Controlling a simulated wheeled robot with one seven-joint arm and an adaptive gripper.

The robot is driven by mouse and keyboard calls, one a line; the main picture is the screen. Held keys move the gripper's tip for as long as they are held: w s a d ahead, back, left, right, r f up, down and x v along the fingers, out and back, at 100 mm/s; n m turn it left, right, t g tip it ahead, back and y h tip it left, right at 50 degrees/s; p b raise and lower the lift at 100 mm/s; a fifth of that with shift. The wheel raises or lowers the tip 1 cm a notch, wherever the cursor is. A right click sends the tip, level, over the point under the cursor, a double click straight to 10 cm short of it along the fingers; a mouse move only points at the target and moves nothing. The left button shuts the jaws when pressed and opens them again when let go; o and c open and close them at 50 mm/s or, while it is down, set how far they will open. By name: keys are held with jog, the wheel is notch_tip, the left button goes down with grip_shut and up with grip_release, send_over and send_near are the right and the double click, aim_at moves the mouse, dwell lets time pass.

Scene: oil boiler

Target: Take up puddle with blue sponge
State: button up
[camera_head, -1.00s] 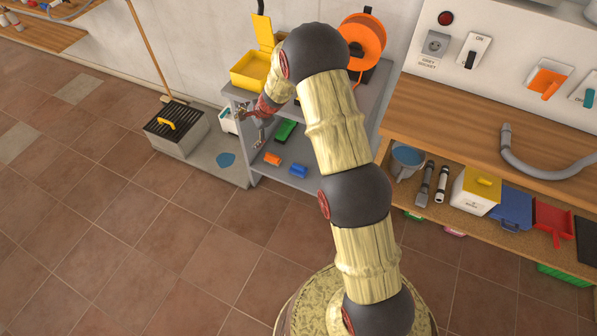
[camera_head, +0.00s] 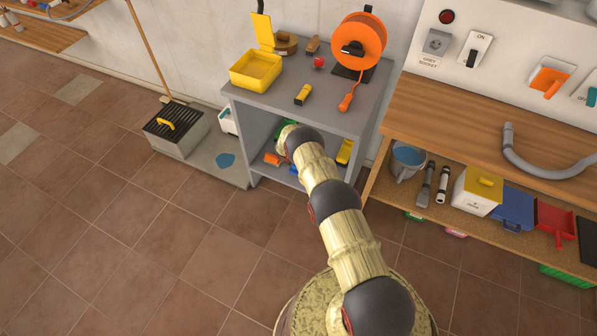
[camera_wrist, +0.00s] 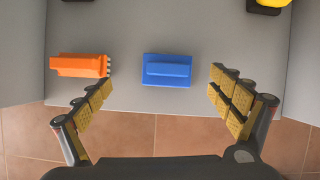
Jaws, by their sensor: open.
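The blue sponge (camera_wrist: 167,70) lies on the grey shelf floor in the wrist view, between and just beyond the fingertips of my gripper (camera_wrist: 160,80). My gripper is open and empty, one finger on each side of the sponge's line. In the head view my arm hides the gripper and most of the sponge, with a small blue bit (camera_head: 293,170) showing. The puddle (camera_head: 226,160), a small blue patch, lies on the grey floor slab left of the cabinet.
An orange brush-like item (camera_wrist: 80,65) lies left of the sponge, near my left finger. The grey cabinet (camera_head: 270,120) has side walls around the shelf. A yellow thing (camera_head: 345,151) stands inside at right.

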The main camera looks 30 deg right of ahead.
jog(key=shift+s+d+f+m, duration=0.1)
jog(key=shift+s+f+m, duration=0.25)
jog(key=shift+f+m, duration=0.2)
jog(key=shift+d+f, duration=0.1)
jog(key=shift+f, duration=0.25)
jog(key=b+x, duration=0.1)
jog(key=x, duration=0.1)
jog(key=b+x, duration=0.1)
jog(key=x, duration=0.1)
jog(key=b+x, duration=0.1)
jog(key=b, duration=0.1)
jog(key=shift+s+d+f, duration=0.15)
jog(key=shift+s+f, duration=0.1)
jog(key=shift+f, duration=0.2)
jog(key=shift+w+d+f+b, duration=0.25)
jog(key=shift+f+b, duration=0.1)
jog(key=shift+f, duration=0.15)
jog(key=shift+c, duration=0.4)
jog(key=c, duration=1.1)
jog(key=shift+c, duration=0.3)
